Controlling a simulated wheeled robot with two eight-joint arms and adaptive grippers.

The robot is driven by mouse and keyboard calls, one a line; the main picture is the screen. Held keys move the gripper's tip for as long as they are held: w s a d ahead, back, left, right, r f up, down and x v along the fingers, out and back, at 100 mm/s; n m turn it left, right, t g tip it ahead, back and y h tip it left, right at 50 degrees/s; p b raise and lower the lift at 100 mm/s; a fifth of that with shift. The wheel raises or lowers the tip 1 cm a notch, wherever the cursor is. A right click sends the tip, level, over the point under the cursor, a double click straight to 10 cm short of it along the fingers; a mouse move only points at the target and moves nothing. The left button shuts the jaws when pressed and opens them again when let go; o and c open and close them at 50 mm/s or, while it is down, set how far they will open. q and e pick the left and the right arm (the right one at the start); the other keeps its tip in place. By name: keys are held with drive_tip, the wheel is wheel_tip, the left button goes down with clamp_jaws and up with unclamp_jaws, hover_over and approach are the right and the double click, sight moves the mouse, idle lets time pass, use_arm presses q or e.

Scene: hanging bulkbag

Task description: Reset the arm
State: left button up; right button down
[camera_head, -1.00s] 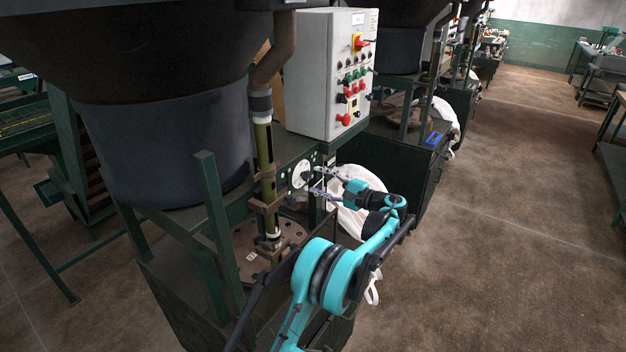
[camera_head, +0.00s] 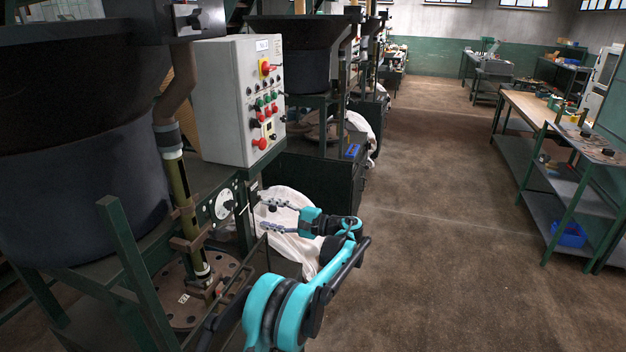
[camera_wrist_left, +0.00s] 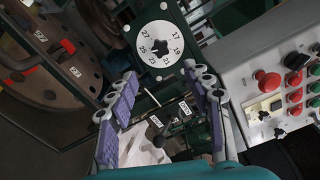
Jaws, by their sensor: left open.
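My left arm is teal and black and enters the head view from the bottom. My left gripper (camera_head: 268,216) is open and empty, pointing left beside the machine frame. The fingers look apart from the dial. A white bulk bag (camera_head: 290,240) hangs behind and below the gripper. My right gripper is not in view.
A grey control box (camera_head: 225,100) with coloured buttons stands above the gripper; it is close on the right in the wrist view (camera_wrist_left: 280,90). A dark hopper (camera_head: 85,180) fills the left. Open floor (camera_head: 440,250) lies right, with workbenches (camera_head: 560,140) beyond.

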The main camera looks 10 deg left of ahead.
use_arm(q)
drive_tip(key=s+r+t+h, duration=0.2)
drive_tip(key=s+h, duration=0.7)
drive_tip(key=s, duration=0.6)
drive_tip(key=s+d+f+n+t+h, duration=0.1)
drive_tip(key=s+d+f+n+h, duration=0.1)
drive_tip(key=s+d+f+h, duration=0.2)
drive_tip(key=s+d+f+n+t+h, duration=0.2)
drive_tip(key=s+d+f+h, duration=0.3)
drive_tip(key=s+d, duration=0.5)
drive_tip(key=s+n, duration=0.1)
drive_tip(key=s, duration=0.7)
drive_tip(key=shift+s+d+f+t, duration=0.3)
drive_tip(key=shift+d+f, duration=0.05)
